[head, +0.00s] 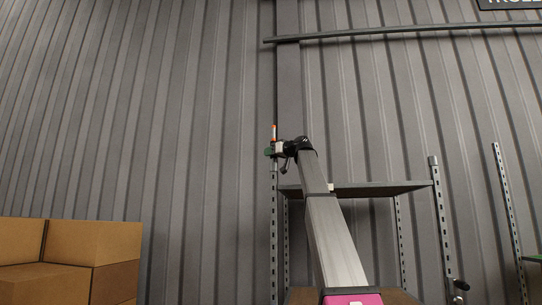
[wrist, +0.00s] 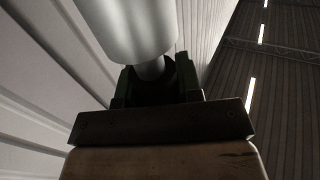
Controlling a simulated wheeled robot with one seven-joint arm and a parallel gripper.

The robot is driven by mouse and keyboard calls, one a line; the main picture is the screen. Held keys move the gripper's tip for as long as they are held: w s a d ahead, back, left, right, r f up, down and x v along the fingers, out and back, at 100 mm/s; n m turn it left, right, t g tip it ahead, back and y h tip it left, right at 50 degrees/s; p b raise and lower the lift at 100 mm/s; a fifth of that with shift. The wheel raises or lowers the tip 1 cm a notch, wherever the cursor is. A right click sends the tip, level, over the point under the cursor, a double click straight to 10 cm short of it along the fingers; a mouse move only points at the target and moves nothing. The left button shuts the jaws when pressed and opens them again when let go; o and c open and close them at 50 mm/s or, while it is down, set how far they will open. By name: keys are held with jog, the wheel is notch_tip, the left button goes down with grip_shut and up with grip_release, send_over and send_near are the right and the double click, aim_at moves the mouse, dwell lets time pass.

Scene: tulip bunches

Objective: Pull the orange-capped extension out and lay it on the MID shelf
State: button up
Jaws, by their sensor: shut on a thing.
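The extension (head: 275,137) is a thin upright piece with an orange cap at its top, in the head view. My gripper (head: 271,151), with green fingers, is shut on it below the cap, just above the top of the rack's left front post (head: 274,230). I cannot tell whether its lower end is still in the post. In the wrist view a pale grey cylinder (wrist: 125,28) rises from between my green fingers (wrist: 157,82); its cap is out of frame. A grey shelf (head: 375,189) lies lower right of the gripper; no MID label is legible.
Brown boxes (head: 85,250) are stacked at the lower left. Another slotted post (head: 441,215) stands at the shelf's right end, and a second rack's post (head: 510,215) farther right. A horizontal rail (head: 400,31) runs along the corrugated wall. The visible shelf looks mostly bare, seen nearly edge-on.

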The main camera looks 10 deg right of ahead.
jog(key=shift+r, duration=2.05)
jog(key=shift+r, duration=0.1)
notch_tip(320, 180, up, 4)
jog(key=shift+f, duration=0.1)
dwell(0.5)
